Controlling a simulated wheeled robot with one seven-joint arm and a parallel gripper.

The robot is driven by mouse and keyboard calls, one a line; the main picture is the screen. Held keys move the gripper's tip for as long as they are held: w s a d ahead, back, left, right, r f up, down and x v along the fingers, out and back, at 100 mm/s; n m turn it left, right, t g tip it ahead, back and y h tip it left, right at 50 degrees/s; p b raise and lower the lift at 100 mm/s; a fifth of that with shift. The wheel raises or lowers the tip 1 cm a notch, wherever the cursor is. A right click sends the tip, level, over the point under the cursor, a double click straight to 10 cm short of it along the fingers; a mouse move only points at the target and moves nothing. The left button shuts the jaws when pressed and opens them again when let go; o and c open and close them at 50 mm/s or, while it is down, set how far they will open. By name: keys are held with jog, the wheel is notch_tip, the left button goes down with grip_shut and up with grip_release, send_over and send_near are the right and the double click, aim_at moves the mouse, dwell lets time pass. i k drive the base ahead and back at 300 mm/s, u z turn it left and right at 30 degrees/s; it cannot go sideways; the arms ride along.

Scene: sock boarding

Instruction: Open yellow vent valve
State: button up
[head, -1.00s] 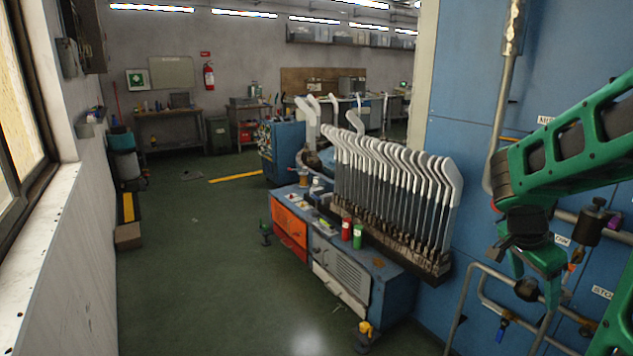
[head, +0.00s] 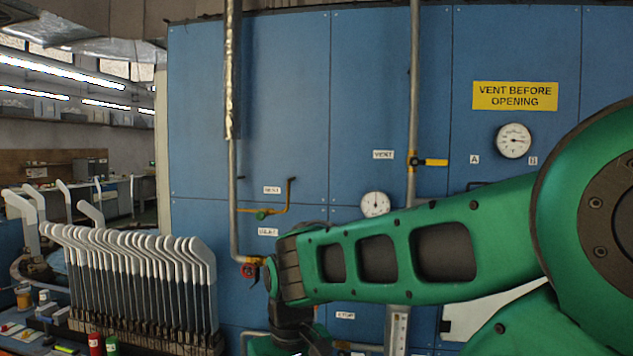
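The yellow vent valve (head: 430,162) is on a vertical grey pipe in front of the blue panel, right of the middle in the head view. Its yellow lever lies level and points right, across the pipe. A small white VENT label (head: 383,155) is to its left. My green arm crosses the lower right of the view, below the valve. My gripper (head: 288,346) is at the bottom edge, below and left of the valve and well apart from it. It is mostly cut off, so its fingers and whether it holds anything cannot be made out.
A yellow sign (head: 515,96) reads VENT BEFORE OPENING. Two gauges (head: 513,141) (head: 375,204) are on the panel. Another pipe (head: 233,190) with a red-handled valve (head: 249,271) stands left. A rack of white-topped sock boards (head: 140,290) is at lower left.

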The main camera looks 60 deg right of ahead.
aim_at(414, 161)
jog(key=z, duration=0.95)
jog(key=i, duration=0.1)
jog(key=z, duration=2.25)
